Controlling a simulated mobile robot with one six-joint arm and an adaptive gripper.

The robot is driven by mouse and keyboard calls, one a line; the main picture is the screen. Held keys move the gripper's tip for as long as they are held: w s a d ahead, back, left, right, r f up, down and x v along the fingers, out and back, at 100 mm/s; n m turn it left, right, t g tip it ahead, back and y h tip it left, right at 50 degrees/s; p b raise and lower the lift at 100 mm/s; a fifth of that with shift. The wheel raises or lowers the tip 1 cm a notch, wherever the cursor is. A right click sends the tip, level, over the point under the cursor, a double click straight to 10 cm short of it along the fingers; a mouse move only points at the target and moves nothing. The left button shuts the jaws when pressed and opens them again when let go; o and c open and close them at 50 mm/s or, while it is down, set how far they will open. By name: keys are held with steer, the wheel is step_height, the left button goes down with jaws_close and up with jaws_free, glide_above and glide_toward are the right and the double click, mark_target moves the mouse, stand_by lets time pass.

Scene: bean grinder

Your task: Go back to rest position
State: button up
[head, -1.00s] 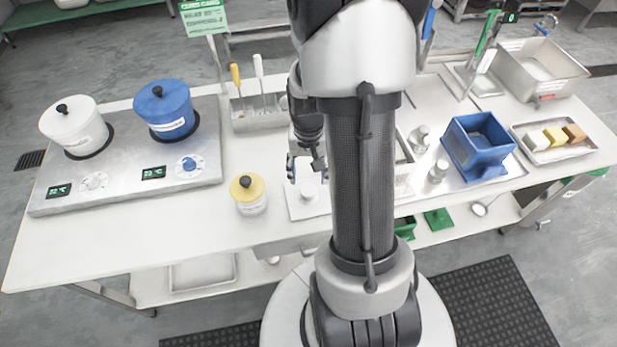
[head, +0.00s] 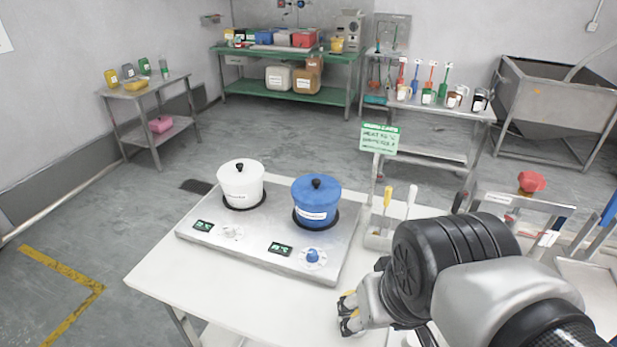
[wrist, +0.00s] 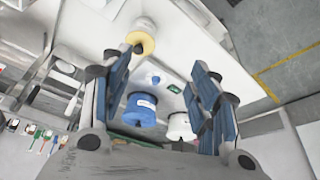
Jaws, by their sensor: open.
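My gripper (head: 350,314) is at the lower middle of the head view, by the front right of the hot plate, with my arm reaching in from the right. In the wrist view its two fingers (wrist: 160,68) are spread apart with nothing between the pads. A yellow-lidded jar (wrist: 140,40) lies beyond the fingertips in that view.
The hot plate (head: 200,253) carries a white pot (head: 240,184) and a blue pot (head: 315,204). A caddy (head: 379,239) with a yellow-handled and a white-handled tool stands to their right. A green-topped sign (head: 379,138) rises behind. Bare tabletop (head: 240,310) lies in front.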

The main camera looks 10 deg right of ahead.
steer(key=shift+s+a+r+n, duration=0.25)
steer(key=shift+s+a, duration=0.15)
steer(key=shift+s, duration=0.2)
steer(key=shift+s+a+r+n, duration=0.25)
steer(key=shift+s+a, duration=0.15)
steer(key=shift+s, duration=0.15)
